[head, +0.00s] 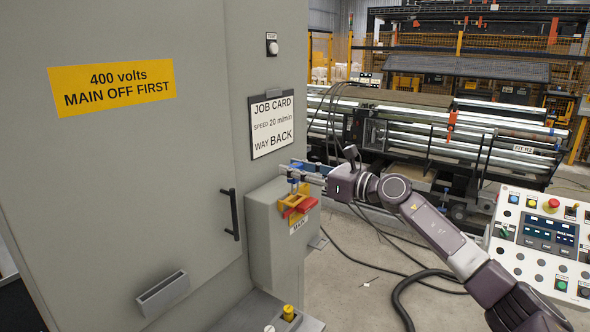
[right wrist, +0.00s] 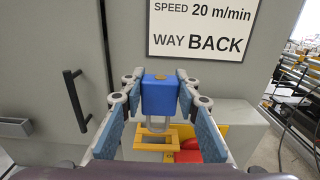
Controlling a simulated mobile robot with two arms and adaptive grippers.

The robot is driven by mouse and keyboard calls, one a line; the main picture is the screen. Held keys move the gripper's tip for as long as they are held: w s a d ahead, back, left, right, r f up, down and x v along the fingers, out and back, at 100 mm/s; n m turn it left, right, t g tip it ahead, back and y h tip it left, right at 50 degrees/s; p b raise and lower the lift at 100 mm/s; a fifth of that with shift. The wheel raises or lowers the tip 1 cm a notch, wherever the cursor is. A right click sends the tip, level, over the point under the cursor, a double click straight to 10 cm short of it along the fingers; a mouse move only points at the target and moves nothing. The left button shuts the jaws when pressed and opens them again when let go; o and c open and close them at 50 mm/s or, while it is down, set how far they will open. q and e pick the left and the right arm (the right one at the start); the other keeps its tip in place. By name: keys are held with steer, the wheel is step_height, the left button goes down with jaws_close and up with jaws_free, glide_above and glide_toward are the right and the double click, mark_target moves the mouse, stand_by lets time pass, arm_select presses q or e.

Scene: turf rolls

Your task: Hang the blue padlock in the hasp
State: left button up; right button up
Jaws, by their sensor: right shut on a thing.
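My right gripper (head: 299,172) is shut on the blue padlock (right wrist: 160,95), which sits between the two finger pads in the right wrist view. The padlock's body is up and its pale shackle (right wrist: 158,119) points down. In the head view, a bit of the padlock's blue shows at the fingertips. The yellow hasp (right wrist: 155,133) is below the padlock, beside a red handle (right wrist: 190,155), on a grey switch box. In the head view the hasp (head: 294,198) is just under the gripper. The shackle's lower end overlaps the hasp; I cannot tell whether it passes through. My left gripper is out of view.
A tall grey cabinet (head: 140,210) with a black handle (head: 230,214) fills the left. The switch box (head: 268,240) stands against its side. A job card (head: 271,124) hangs above. A control panel (head: 540,240) is at right. Cables (head: 400,285) lie on the floor.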

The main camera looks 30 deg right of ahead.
mark_target(296, 187)
stand_by(0.9)
steer(key=shift+f+b, duration=2.55)
steer(key=shift+b, duration=0.05)
steer(key=o, duration=1.3)
steer(key=shift+s, duration=0.1)
steer(key=shift+v, duration=5.95)
